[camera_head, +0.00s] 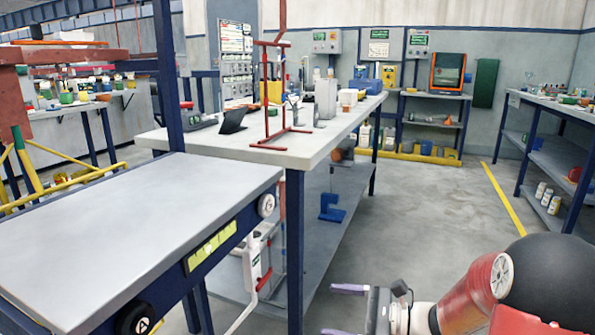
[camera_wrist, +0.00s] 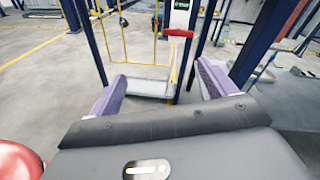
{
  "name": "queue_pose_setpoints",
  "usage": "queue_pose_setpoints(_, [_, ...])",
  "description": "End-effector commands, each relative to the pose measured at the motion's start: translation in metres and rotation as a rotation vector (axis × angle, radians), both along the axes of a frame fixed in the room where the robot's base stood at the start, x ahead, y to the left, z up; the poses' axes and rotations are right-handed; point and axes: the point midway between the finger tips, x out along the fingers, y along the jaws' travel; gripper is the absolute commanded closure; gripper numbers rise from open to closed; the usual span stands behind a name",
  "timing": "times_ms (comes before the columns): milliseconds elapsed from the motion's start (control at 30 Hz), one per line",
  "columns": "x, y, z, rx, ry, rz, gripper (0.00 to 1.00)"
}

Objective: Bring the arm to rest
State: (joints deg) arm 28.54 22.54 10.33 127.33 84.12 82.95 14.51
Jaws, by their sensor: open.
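My gripper (camera_head: 341,310) is at the bottom of the head view, low over the floor, to the right of the workbench. In the wrist view its two purple fingers (camera_wrist: 160,84) are wide apart. Nothing is between them, and only floor and a cart farther off show past them. My arm reaches in from the lower right of the head view, bent, with its red and black links in sight.
A grey-topped table (camera_head: 130,235) fills the lower left. A long workbench (camera_head: 250,150) behind it carries a red rack (camera_head: 268,90) and several small items. Shelving (camera_head: 560,150) stands at the right. A yellow-framed cart (camera_wrist: 140,85) stands ahead of the gripper. The aisle floor is clear.

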Motion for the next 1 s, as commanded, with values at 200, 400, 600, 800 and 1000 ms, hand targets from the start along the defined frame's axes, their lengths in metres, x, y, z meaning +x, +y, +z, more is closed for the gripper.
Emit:
queue_pose_setpoints(200, [-0.028, 0.017, 0.006, -0.150, -0.064, 0.110, 0.17])
queue_pose_setpoints(400, [-0.068, 0.031, 0.009, -0.365, -0.165, 0.259, 0.17])
queue_pose_setpoints(600, [-0.124, 0.031, 0.012, -0.710, -0.357, 0.472, 0.17])
queue_pose_setpoints(800, [-0.175, -0.002, 0.020, -1.160, -0.649, 0.702, 0.17])
queue_pose_setpoints(1000, [-0.200, -0.042, 0.041, -1.543, -0.927, 0.850, 0.17])
